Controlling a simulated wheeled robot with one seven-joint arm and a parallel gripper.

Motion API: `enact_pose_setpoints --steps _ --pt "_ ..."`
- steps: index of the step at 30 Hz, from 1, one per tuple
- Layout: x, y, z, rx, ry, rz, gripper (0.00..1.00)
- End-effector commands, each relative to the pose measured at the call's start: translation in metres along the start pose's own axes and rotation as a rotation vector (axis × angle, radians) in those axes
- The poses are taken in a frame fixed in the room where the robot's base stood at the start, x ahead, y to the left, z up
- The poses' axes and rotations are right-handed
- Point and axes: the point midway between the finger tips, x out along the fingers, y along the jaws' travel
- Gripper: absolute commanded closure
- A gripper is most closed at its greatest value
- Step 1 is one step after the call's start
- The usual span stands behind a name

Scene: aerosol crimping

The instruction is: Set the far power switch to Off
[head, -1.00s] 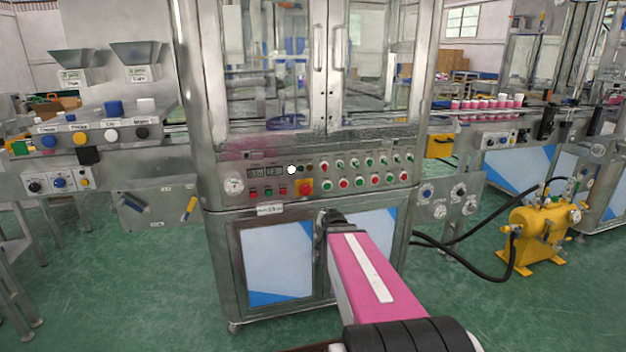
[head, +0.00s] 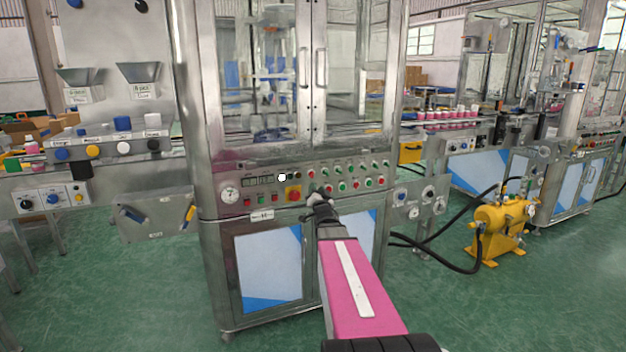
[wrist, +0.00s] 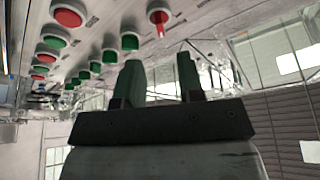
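I cannot tell which control is the far power switch. My gripper (head: 318,194) is in front of the panel's lower edge, right of the large red knob. In the wrist view its two green-dark fingers (wrist: 160,78) are apart with nothing between them. A red knob with a protruding lever (wrist: 158,17) shows beyond them.
Glass doors (head: 310,75) stand above the panel. A side plate with round dials (head: 415,200) is on the right, and a yellow tank (head: 500,228) with black hoses stands on the floor. A left station has a knob box (head: 50,198). Green floor in front is clear.

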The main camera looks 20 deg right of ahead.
Motion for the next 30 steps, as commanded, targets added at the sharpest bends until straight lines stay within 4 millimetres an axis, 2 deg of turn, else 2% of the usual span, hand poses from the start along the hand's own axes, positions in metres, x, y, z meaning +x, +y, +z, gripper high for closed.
enact_pose_setpoints --steps 1,6,12,16,23,24,27,30 --pt "0.012 0.001 0.001 0.000 0.001 -0.001 0.65" --pt "0.043 0.001 0.002 0.000 0.000 0.000 0.65" --pt "0.072 0.001 0.001 0.000 0.000 0.000 0.65" --pt "0.079 0.000 0.001 0.000 -0.001 0.001 0.65" --pt "0.079 0.000 0.000 -0.001 -0.001 0.001 0.65" --pt "0.079 0.000 0.000 -0.001 -0.001 0.001 0.71" --pt "0.079 0.000 0.000 -0.001 -0.001 0.001 1.00" --pt "0.079 0.000 0.000 -0.001 -0.001 0.001 1.00"
